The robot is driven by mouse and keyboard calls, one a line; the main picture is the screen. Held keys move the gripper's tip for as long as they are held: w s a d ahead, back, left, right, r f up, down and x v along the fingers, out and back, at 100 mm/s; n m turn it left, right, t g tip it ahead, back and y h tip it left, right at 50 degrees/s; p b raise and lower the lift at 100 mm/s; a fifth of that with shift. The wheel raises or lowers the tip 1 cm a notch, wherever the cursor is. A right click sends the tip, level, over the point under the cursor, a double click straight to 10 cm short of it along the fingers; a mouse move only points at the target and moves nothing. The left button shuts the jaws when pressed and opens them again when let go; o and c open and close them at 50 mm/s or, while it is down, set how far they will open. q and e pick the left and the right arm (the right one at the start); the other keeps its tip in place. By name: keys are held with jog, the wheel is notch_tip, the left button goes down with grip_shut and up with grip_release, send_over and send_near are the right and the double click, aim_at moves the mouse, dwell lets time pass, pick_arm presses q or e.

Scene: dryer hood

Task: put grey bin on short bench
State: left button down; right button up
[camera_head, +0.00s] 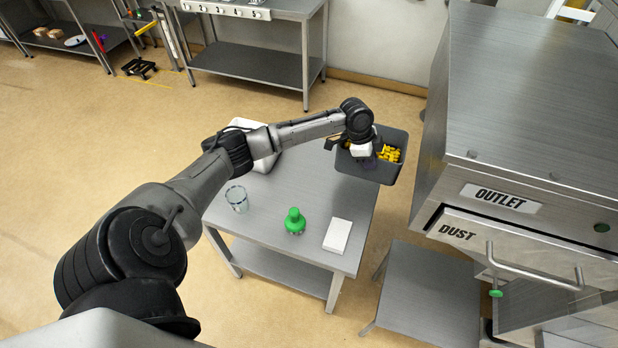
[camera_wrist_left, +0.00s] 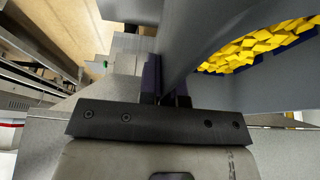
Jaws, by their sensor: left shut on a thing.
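The grey bin (camera_head: 370,171), with yellow pieces inside, is at the far right corner of the taller metal table. Part of it sticks out past the table's edge; I cannot tell whether it touches the tabletop. My left gripper (camera_head: 367,157) is shut on the bin's wall. In the left wrist view, the dark fingertips (camera_wrist_left: 166,88) pinch the wall of the bin (camera_wrist_left: 215,82), and the yellow pieces show to the right. A low metal bench (camera_head: 425,290), apparently the short bench, stands right of the table with its top bare. My right gripper is not in view.
The taller table (camera_head: 290,192) holds a glass (camera_head: 237,199), a green-topped item (camera_head: 295,221), a white block (camera_head: 338,235) and a white container (camera_head: 262,162) partly behind my arm. The large metal dust cabinet (camera_head: 530,100) stands close on the right.

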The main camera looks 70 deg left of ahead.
pick_arm(q)
jog(key=shift+s+a+f+p, duration=0.1)
jog(key=shift+s+a+f, duration=1)
jog(key=shift+s+f, duration=0.6)
jog(key=shift+s+a+f+p, duration=0.15)
jog(key=shift+s+a+f, duration=1.15)
jog(key=shift+f, duration=0.6)
jog(key=shift+s+a+f+p, duration=0.1)
jog(key=shift+s+a+f, duration=0.85)
jog(key=shift+s+f, duration=0.8)
jog(key=shift+w, duration=0.1)
jog(key=c, duration=1.7)
grip_release()
jog(key=shift+f, duration=0.25)
jog(key=shift+c, duration=0.2)
jog(key=o, duration=0.4)
jog(key=shift+o, duration=0.2)
jog(key=shift+r, duration=0.1)
